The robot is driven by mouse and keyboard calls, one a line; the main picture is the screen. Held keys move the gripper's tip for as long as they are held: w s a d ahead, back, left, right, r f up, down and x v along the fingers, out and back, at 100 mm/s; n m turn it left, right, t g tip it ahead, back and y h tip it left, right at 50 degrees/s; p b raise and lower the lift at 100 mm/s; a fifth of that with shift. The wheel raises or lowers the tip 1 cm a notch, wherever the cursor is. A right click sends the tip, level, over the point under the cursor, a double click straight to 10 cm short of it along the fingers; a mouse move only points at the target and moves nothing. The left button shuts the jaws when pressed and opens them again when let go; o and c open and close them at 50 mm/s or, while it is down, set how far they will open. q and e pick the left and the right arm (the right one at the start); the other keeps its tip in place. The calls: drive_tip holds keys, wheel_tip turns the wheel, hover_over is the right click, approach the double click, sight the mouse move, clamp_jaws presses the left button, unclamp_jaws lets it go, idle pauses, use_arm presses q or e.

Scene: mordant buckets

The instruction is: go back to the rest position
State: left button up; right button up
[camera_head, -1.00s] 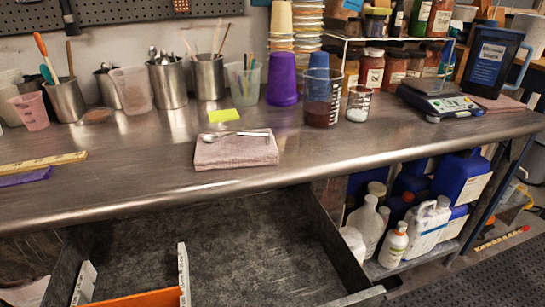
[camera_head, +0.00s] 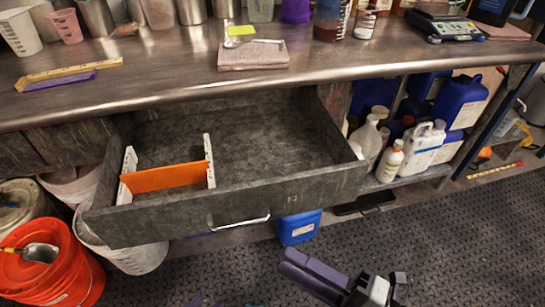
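Part of my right arm and gripper (camera_head: 345,283) shows at the bottom edge, right of centre, over the dark floor mat. It has long purple parts and black and white parts, and no held object can be made out. Its fingertips are not clear enough to tell open from shut. Small purple slivers, likely my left gripper (camera_head: 205,301), show at the bottom edge left of centre; the rest is cut off. Both are in front of and below the open drawer (camera_head: 262,203), apart from it.
The drawer juts out under the metal bench (camera_head: 165,75) and holds an orange divider (camera_head: 163,178) between white strips. An orange bucket (camera_head: 62,278) with a scoop stands at lower left beside white buckets. A blue container (camera_head: 298,228) is under the drawer. The floor mat (camera_head: 450,240) at right is clear.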

drive_tip(key=w+d+f+m+t+h+p, duration=0.45)
drive_tip(key=m+h, duration=0.45)
drive_tip(key=m, duration=0.6)
drive_tip(key=s+d+f+m+g+h, duration=0.4)
drive_tip(key=s+d+f+m+g, duration=0.2)
drive_tip(key=s+f+m, duration=0.2)
drive_tip(key=shift+s+d+f+m, duration=0.15)
drive_tip(key=shift+d+f+m, duration=0.15)
drive_tip(key=shift+f+m, duration=0.5)
drive_tip(key=shift+r, duration=0.1)
